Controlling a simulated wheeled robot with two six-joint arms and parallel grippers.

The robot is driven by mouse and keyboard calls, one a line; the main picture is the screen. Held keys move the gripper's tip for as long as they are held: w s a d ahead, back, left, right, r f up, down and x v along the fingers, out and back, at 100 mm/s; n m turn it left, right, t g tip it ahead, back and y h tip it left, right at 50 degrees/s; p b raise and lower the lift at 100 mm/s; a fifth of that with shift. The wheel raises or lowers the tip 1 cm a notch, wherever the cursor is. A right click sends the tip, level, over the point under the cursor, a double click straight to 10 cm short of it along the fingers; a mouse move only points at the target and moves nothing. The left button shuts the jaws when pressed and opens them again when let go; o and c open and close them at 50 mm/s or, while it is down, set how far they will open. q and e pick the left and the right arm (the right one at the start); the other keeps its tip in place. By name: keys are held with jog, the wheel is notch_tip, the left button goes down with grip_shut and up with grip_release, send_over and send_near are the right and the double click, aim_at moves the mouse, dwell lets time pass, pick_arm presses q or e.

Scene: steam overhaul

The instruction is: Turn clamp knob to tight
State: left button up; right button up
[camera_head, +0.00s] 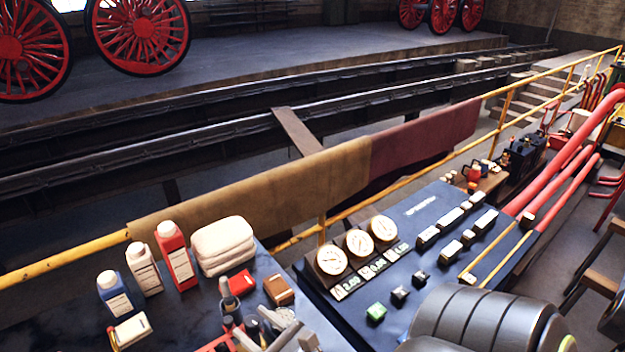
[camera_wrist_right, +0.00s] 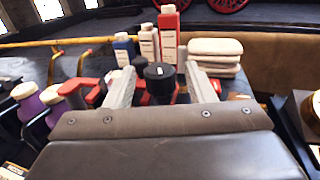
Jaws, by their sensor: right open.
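The clamp knob (camera_wrist_right: 159,84) is black and round-topped, with a small pale mark on its top. In the right wrist view it sits in the gap between the two light grey fingers of my right gripper (camera_wrist_right: 160,72). The fingers stand apart, one on each side of it, and I see no clear contact. Red clamp parts (camera_wrist_right: 85,90) show beside and behind the fingers. In the head view my right gripper (camera_head: 272,335) is at the bottom edge over the dark bench, and the knob there is hard to make out. My left gripper is not in view.
Behind the clamp stand a blue bottle (camera_head: 116,296), a white bottle (camera_head: 144,270), a red bottle (camera_head: 176,257) and folded towels (camera_head: 222,246). A gauge panel (camera_head: 420,225) lies to the right. A yellow rail (camera_head: 70,264) runs behind the bench.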

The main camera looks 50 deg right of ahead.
jog(key=s+b, duration=0.9)
jog(key=s, duration=0.7)
dwell(0.4)
